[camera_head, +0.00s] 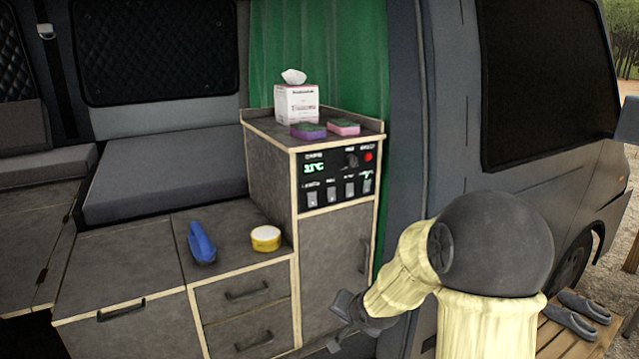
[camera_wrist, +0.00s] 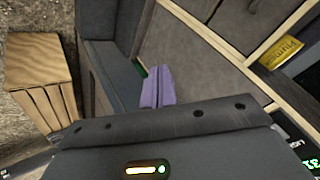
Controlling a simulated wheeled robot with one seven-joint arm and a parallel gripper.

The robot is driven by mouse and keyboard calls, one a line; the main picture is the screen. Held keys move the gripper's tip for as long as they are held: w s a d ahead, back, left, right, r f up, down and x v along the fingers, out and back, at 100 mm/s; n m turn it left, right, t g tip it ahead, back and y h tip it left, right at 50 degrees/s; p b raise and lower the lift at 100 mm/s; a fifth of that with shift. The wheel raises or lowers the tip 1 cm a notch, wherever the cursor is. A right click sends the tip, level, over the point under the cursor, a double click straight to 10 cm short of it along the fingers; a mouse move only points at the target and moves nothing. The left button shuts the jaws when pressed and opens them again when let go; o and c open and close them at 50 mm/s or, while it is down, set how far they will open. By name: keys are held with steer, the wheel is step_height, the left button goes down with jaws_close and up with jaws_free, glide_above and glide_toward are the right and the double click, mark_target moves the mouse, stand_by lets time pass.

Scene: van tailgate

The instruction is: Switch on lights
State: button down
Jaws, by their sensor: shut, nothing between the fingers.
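The black control panel (camera_head: 338,177) is on the upper front of the grey cabinet. It has a green temperature display (camera_head: 314,168), a dark knob (camera_head: 351,160), a round red light or button (camera_head: 368,156) and a row of grey rocker switches (camera_head: 331,194) along its lower part. The switch labels are too small to read. My gripper (camera_head: 343,322) is shut and empty, low in front of the cabinet door, below the panel and apart from the switches. In the wrist view, a corner of a dark panel with green digits (camera_wrist: 311,163) shows at the lower right edge.
A tissue box (camera_head: 297,105) and two sponges (camera_head: 308,131) (camera_head: 343,127) stand on the cabinet top. A blue item (camera_head: 201,243) and a yellow-white round container (camera_head: 266,239) are on the lower counter. The van's side pillar (camera_head: 408,130) borders the cabinet on the right.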

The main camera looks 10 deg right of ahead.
mark_target(313, 206)
steer(key=w+r+m+t+y+p, duration=0.1)
steer(key=w+r+m+t+p, duration=0.1)
steer(key=w+r+p, duration=0.3)
steer(key=w+d+r+m+t+y+p, duration=0.1)
steer(key=w+r+m+p, duration=0.3)
steer(key=r+p, duration=0.7)
step_height(313, 206, up, 6)
steer(key=shift+w+d+r+m+t+y, duration=0.15)
steer(key=shift+w+d+m+t+y, duration=0.15)
steer(key=shift+w+t+y, duration=0.25)
steer(key=shift+a, duration=0.1)
steer(key=p+x, duration=0.1)
steer(key=x, duration=0.3)
steer(key=r+p+x, duration=0.1)
steer(key=p+x, duration=0.1)
steer(key=x, duration=0.3)
steer(key=p+x, duration=0.2)
steer(key=x, duration=0.2)
steer(key=shift+w+a, duration=0.2)
steer(key=shift+w, duration=0.3)
steer(key=shift+t, duration=0.25)
